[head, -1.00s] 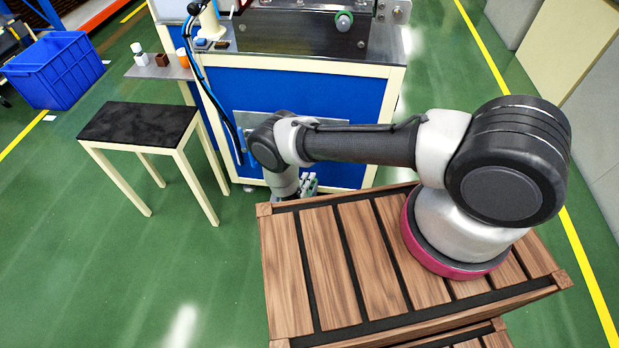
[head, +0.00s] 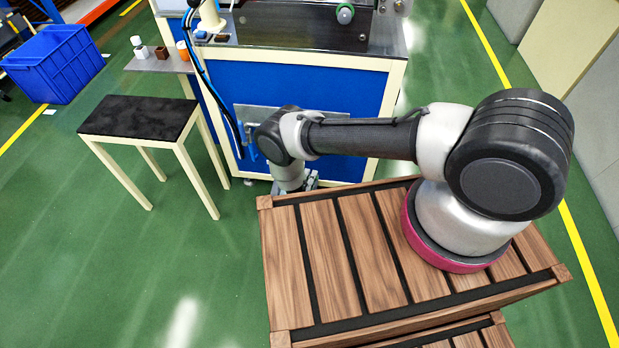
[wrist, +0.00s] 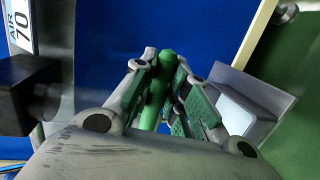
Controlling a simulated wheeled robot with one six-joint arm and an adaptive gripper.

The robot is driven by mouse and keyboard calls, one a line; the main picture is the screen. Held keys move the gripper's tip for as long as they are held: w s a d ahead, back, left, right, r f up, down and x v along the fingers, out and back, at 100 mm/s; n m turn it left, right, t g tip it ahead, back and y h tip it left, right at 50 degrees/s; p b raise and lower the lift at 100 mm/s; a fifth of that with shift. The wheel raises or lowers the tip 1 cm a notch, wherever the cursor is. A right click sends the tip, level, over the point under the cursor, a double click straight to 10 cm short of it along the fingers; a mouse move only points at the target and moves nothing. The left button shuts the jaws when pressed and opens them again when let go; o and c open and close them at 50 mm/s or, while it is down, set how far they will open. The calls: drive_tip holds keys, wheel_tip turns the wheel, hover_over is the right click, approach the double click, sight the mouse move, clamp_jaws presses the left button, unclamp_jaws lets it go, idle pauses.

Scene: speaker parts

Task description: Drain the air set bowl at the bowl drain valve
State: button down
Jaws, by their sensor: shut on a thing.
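My gripper (wrist: 167,62) points toward the blue machine front in the wrist view. Its two fingers, with green inner pads, are closed around an upright green rod-like part (wrist: 157,88). This looks like the handle of the bowl drain valve, but I cannot tell for sure. Its lower end is hidden behind my gripper's body. The bowl itself is not clearly visible. In the head view my gripper (head: 310,181) is mostly hidden by my arm, low before the machine.
A grey open-faced bracket or box (wrist: 250,105) sits close to the right of my fingers. The blue machine (head: 300,85) has a cream frame. A black-topped stool (head: 138,117) stands left, and a blue crate (head: 52,62) lies farther left. Green floor is free between.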

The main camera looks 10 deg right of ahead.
drive_tip(key=c, duration=1.7)
unclamp_jaws()
drive_tip(key=shift+o, duration=0.2)
drive_tip(key=v, duration=0.7)
drive_tip(key=shift+s, duration=0.25)
drive_tip(key=shift+a, duration=0.1)
